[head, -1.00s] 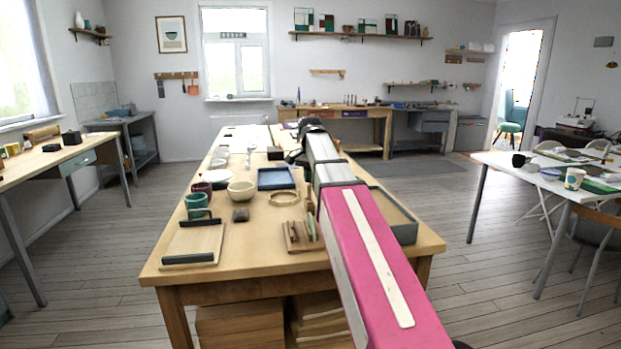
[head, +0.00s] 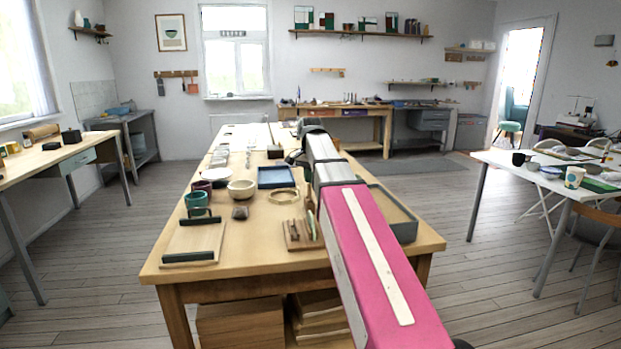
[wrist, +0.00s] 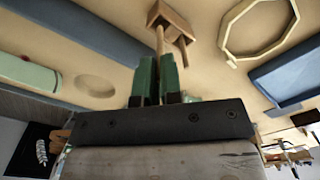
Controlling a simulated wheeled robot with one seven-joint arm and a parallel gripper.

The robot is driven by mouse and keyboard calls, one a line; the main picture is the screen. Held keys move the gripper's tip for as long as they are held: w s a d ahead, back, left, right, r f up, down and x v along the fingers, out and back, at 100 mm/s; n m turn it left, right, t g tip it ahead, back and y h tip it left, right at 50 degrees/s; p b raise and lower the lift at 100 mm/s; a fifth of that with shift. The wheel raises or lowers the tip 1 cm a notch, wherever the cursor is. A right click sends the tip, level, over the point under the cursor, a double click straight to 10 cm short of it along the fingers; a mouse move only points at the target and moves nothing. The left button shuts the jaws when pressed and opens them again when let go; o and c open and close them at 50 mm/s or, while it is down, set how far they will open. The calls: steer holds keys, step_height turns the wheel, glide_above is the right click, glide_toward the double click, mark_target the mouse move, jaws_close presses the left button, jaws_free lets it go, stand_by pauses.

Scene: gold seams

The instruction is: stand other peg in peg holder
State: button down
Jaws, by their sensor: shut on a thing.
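In the wrist view my gripper (wrist: 158,82) has its green fingers closed on a thin wooden peg (wrist: 160,42). The peg runs away from the fingertips toward a small wooden block (wrist: 178,20), which looks like the peg holder. I cannot tell whether peg and block touch or only overlap in this view. In the head view my arm hides most of the gripper and the held peg. A small wooden board with upright pieces (head: 292,236) stands near the table's front, partly beside my arm.
An octagonal ring (head: 283,196), a blue tray (head: 276,178) and a dark block (head: 275,153) lie left of my arm. A thin upright stick (head: 268,130) shows by that block. A grey tray (head: 402,226) is right. Bowls and a green mug (head: 196,201) stand left.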

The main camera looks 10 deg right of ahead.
steer(key=shift+f, duration=2.15)
stand_by(1.9)
steer(key=c, duration=0.7)
jaws_free()
steer(key=shift+c, duration=0.2)
steer(key=shift+r, duration=0.15)
steer(key=shift+r, duration=2.9)
steer(key=shift+s, duration=0.1)
